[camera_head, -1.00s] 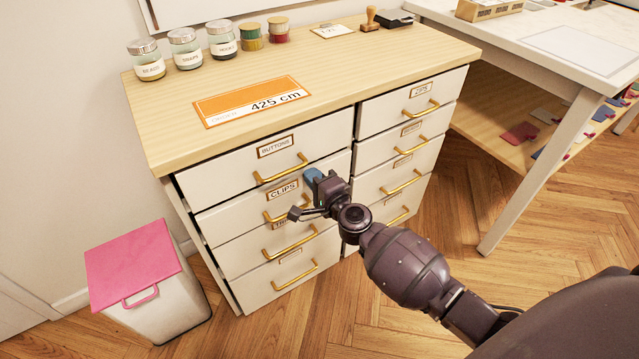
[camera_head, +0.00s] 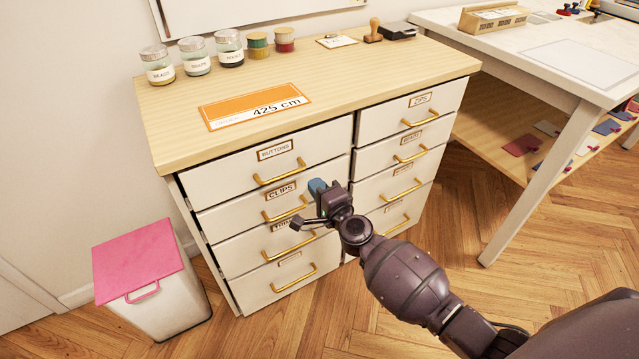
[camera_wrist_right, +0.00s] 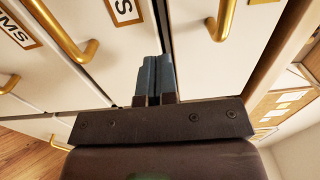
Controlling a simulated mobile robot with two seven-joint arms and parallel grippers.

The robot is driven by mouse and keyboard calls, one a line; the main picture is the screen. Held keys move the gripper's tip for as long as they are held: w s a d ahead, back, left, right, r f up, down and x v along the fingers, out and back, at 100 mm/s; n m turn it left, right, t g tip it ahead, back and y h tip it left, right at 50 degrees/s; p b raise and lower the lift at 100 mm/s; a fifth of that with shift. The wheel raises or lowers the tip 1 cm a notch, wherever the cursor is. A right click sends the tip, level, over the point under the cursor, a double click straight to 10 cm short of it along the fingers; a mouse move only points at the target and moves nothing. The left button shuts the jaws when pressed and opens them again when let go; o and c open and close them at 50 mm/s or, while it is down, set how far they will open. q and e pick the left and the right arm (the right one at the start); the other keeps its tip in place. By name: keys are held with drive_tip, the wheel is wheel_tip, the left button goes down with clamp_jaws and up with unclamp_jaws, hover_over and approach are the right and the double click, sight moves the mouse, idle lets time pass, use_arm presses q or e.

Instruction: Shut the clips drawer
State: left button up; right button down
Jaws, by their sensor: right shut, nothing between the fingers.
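The clips drawer (camera_head: 232,219) is second from the top in the left column of the white cabinet, below the buttons drawer (camera_head: 220,180). Its front looks about in line with the drawers above and below; I cannot tell whether a small gap remains. Its gold handle (camera_head: 285,212) is partly hidden by my right gripper. My right gripper (camera_head: 317,187) is shut and empty, its blue fingertips at the right part of the clips front. In the right wrist view the shut fingertips (camera_wrist_right: 155,72) point at the front near the column seam; contact is unclear. My left gripper is not in view.
Jars (camera_head: 196,58) and an orange 425 cm card (camera_head: 255,106) lie on the wooden cabinet top. A white bin with a pink lid (camera_head: 138,260) stands at the left. A white table (camera_head: 560,60) stands at the right. Floor in front is free.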

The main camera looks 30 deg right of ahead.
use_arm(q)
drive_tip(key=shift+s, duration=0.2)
use_arm(e)
drive_tip(key=s, duration=1)
drive_tip(key=shift+s+d+f, duration=0.15)
drive_tip(key=shift+s+d, duration=0.05)
drive_tip(key=shift+s, duration=0.1)
